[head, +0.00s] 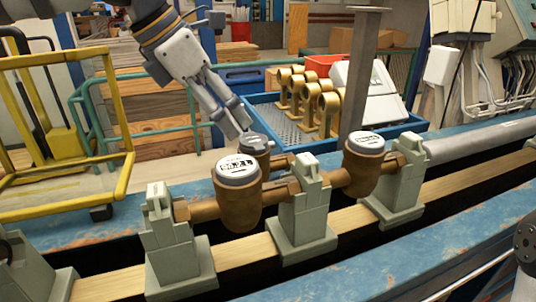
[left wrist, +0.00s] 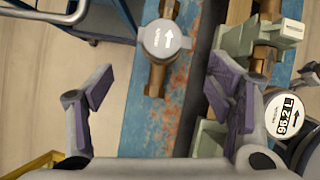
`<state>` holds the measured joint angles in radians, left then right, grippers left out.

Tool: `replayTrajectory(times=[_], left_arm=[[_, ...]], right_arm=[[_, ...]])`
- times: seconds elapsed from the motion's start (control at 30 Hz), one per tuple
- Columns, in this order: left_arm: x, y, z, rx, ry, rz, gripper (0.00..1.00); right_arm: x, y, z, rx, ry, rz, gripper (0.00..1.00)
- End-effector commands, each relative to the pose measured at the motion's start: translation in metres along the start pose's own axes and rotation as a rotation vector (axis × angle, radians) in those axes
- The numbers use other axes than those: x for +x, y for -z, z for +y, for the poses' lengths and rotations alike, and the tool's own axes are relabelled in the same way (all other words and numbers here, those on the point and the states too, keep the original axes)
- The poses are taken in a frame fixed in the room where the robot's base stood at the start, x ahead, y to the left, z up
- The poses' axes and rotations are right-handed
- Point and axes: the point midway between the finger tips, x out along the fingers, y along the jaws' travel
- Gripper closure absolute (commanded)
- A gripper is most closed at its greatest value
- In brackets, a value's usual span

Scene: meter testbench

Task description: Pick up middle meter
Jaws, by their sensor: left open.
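Three brass meters with round lids show in the head view. One (head: 238,185), with a white dial, sits in the clamp line at front left. Another (head: 364,160), also with a white dial, sits in the line further right. A third, with a grey lid (head: 255,143), stands behind the front-left one, which partly hides it. My left gripper (head: 236,122) is open just above and left of the grey-lidded meter. In the left wrist view, that meter (left wrist: 163,42) lies beyond the gap between the open fingers (left wrist: 160,94), apart from them; the dial meter (left wrist: 284,114) is at right.
Pale green clamp blocks (head: 304,210) hold the line along the blue bench (head: 60,247). A blue tray (head: 287,130) with several brass pieces stands behind. A grey post (head: 358,80) rises behind the right meter. A yellow cart (head: 125,175) is at left.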

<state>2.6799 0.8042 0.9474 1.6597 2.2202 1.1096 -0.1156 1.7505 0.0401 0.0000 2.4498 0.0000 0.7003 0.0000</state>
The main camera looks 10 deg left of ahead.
Motion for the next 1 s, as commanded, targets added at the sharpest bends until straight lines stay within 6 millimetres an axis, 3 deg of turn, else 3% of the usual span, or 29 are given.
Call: replayTrajectory(times=[0.1,0.5,0.6,0.83,1.0], left_arm=[[0.035,0.003,0.001,-0.002,0.007,0.012,0.26],[0.101,-0.005,0.001,-0.002,0.005,0.01,0.26],[0.111,-0.006,0.001,-0.002,0.003,0.006,0.26],[0.111,-0.007,0.001,-0.001,0.001,0.002,0.26],[0.111,-0.007,0.001,-0.001,0.001,0.002,0.64]], right_arm=[[0.007,-0.006,0.0,0.0,-0.001,-0.026,0.3],[0.017,-0.013,0.001,0.0,-0.002,-0.056,0.3],[0.018,-0.013,0.001,0.0,-0.002,-0.059,0.3],[0.018,-0.013,0.001,0.0,-0.002,-0.057,0.3],[0.018,-0.013,0.001,0.0,-0.002,-0.057,0.3]])
